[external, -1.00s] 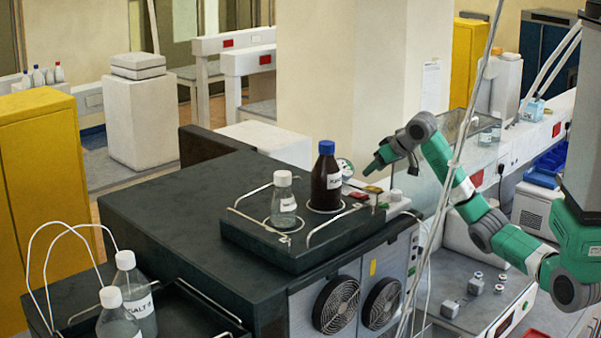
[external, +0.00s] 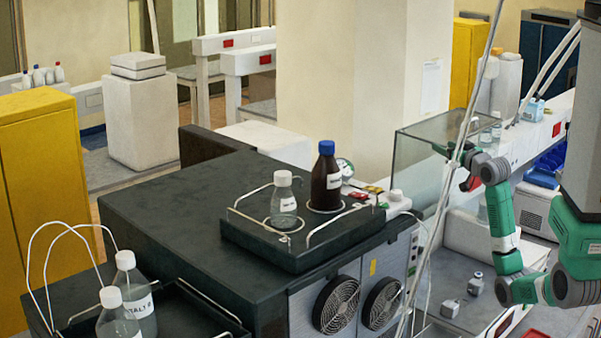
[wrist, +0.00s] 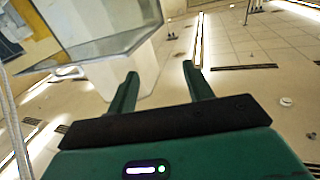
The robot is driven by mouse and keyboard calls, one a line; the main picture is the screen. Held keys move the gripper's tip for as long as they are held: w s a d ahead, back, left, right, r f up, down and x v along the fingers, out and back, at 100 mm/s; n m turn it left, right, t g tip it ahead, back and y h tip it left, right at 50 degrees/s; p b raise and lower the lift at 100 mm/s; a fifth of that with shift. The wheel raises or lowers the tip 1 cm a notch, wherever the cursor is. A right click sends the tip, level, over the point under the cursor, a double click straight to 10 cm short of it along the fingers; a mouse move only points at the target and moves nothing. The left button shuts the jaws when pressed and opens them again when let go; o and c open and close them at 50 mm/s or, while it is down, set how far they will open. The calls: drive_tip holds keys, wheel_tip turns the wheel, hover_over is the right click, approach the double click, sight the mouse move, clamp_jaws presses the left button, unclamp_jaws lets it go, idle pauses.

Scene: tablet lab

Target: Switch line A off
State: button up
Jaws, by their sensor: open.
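My gripper (wrist: 160,75) is open in the wrist view, with nothing between its two green fingers. In the external view its green end (external: 442,151) is held up beside the glass enclosure, right of the dark cabinet. A round gauge (external: 345,167) stands at the cabinet's back right, behind the brown bottle. Small red and yellow parts (external: 365,187) and a pale knob (external: 396,195) sit near it, apart from my gripper. No switch marked line A can be read. The wrist view shows no switch between the fingers.
A brown bottle with a blue cap (external: 326,178) and a clear bottle (external: 284,203) stand on the railed black tray (external: 262,243). The glass enclosure (external: 425,150) is close to my gripper; it also shows in the wrist view (wrist: 100,45).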

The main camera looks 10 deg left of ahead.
drive_tip(key=d, duration=0.1)
drive_tip(key=s+d+t, duration=0.1)
drive_tip(key=d, duration=0.1)
drive_tip(key=d+r+m+t+h, duration=0.1)
drive_tip(key=d, duration=0.1)
drive_tip(key=shift+s+d, duration=0.2)
drive_tip(key=shift+d, duration=0.05)
drive_tip(key=s+d+r+m+t+h, duration=0.1)
drive_tip(key=s+d+t+h, duration=0.3)
drive_tip(key=d, duration=0.6)
drive_tip(key=s+d+r+m+t+h, duration=0.1)
drive_tip(key=s+d+m+t+h, duration=0.3)
drive_tip(key=s+d, duration=0.3)
drive_tip(key=d+h, duration=0.1)
drive_tip(key=d, duration=0.3)
drive_tip(key=shift+s+m, duration=0.3)
drive_tip(key=shift+s, duration=0.1)
drive_tip(key=shift+o, duration=0.3)
drive_tip(key=shift+a+r, duration=0.1)
